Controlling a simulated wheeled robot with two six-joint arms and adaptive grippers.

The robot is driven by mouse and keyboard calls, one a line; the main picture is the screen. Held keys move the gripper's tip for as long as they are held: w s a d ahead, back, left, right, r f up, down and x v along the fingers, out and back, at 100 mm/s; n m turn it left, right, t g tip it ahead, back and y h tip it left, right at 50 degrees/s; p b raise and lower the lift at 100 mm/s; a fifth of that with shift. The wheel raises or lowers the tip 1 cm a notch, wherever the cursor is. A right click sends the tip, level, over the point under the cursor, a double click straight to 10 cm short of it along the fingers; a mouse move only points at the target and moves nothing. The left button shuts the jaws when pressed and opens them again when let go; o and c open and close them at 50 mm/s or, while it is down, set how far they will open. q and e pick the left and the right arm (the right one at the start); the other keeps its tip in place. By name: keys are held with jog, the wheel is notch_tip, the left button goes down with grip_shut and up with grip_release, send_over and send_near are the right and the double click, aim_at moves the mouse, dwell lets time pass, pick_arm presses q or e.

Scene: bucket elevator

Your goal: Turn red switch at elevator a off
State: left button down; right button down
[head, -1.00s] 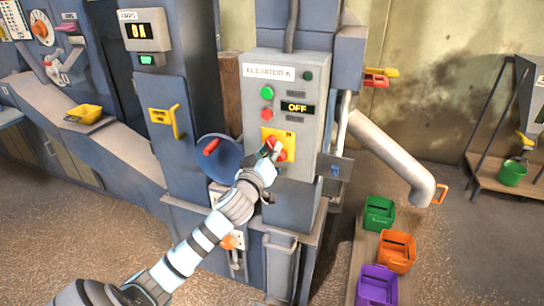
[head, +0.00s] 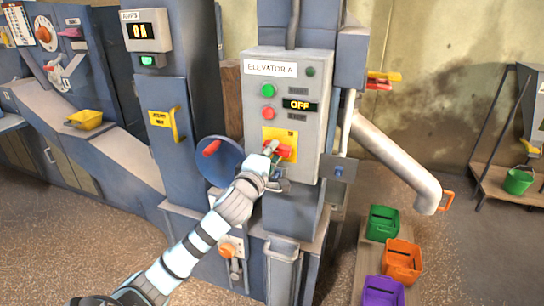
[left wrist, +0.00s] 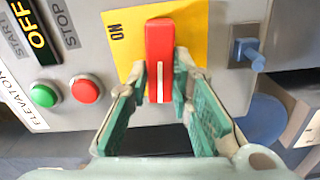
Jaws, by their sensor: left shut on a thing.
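The red switch (head: 287,152) is a rotary handle on a yellow plate (head: 271,133) low on the grey panel labelled ELEVATOR A (head: 256,101). The handle lies roughly crosswise on the panel. My left gripper (head: 273,159) is at the switch. In the left wrist view the red handle (left wrist: 160,45) stands between my left gripper's (left wrist: 160,80) green-padded fingers, which are shut on it from both sides. An ON mark shows on the yellow plate. The panel display (head: 300,105) reads OFF. My right gripper is not in view.
A green button (head: 268,90) and a red button (head: 268,113) sit above the switch. A grey chute (head: 395,162) slopes down at the right, above green, orange and purple bins (head: 400,262).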

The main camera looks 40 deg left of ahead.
pick_arm(q)
jog(key=shift+f+n, duration=0.1)
jog(key=shift+n, duration=0.5)
jog(key=c, duration=1.4)
grip_release()
jog(key=shift+c, duration=0.2)
jog(key=v, duration=1.2)
